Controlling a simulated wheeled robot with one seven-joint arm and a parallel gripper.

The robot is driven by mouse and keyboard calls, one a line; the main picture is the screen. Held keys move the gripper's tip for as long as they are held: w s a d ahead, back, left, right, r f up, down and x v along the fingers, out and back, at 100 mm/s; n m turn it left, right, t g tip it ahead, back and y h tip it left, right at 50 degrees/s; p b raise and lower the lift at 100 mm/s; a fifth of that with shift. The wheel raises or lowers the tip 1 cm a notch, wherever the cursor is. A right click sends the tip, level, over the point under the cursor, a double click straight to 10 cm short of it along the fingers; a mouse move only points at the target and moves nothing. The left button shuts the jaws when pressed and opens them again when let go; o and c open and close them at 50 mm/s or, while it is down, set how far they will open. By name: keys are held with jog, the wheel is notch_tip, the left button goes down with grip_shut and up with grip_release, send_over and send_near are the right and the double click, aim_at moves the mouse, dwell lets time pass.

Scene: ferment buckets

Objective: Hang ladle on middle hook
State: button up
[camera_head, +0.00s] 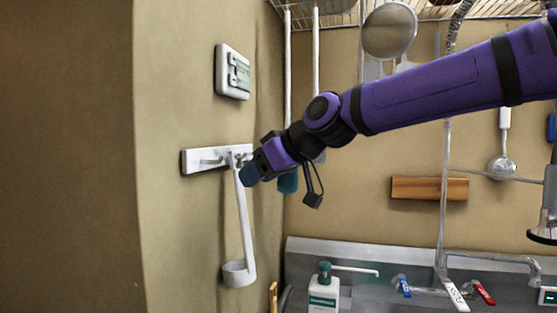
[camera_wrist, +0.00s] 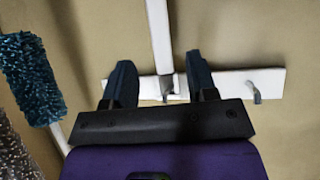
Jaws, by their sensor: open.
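A white hook rail (camera_head: 205,160) is fixed to the left wall; it also crosses the wrist view (camera_wrist: 235,84). A white ladle (camera_head: 245,225) hangs down in front of the rail, its cup (camera_head: 238,274) at the bottom. In the wrist view the ladle's handle (camera_wrist: 158,30) runs to a hook near the rail's middle, between my fingers. Whether its end is seated on that hook is too small to tell. My gripper (camera_head: 247,174) is open at the handle's top. Its two fingers (camera_wrist: 160,64) stand apart on either side, with gaps to the handle. One outer hook (camera_wrist: 256,94) is bare.
A teal bristly brush (camera_wrist: 32,75) hangs close beside my gripper, also showing in the head view (camera_head: 287,183). A wall thermostat (camera_head: 233,72) sits above the rail. A soap bottle (camera_head: 323,292) and taps stand below right. The wall left of the rail is clear.

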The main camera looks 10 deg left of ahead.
jog(key=shift+v, duration=2.75)
jog(key=s+d+f+m+t+h, duration=0.1)
jog(key=s+d+f+m+h, duration=0.25)
jog(key=d+f+h, duration=0.65)
jog(key=s+d+f+m, duration=0.2)
jog(key=s+d, duration=0.4)
jog(key=d, duration=0.4)
jog(key=s+d+f+m, duration=0.1)
jog(key=s+d+m, duration=0.4)
jog(key=d, duration=0.6)
jog(key=s+d+f+m, duration=0.2)
jog(key=s+d+m, duration=0.1)
jog(key=s+d, duration=0.5)
jog(key=d, duration=0.2)
jog(key=shift+d+f+m+t+h, duration=0.3)
jog(key=shift+d+f+m, duration=0.05)
jog(key=shift+d, duration=0.05)
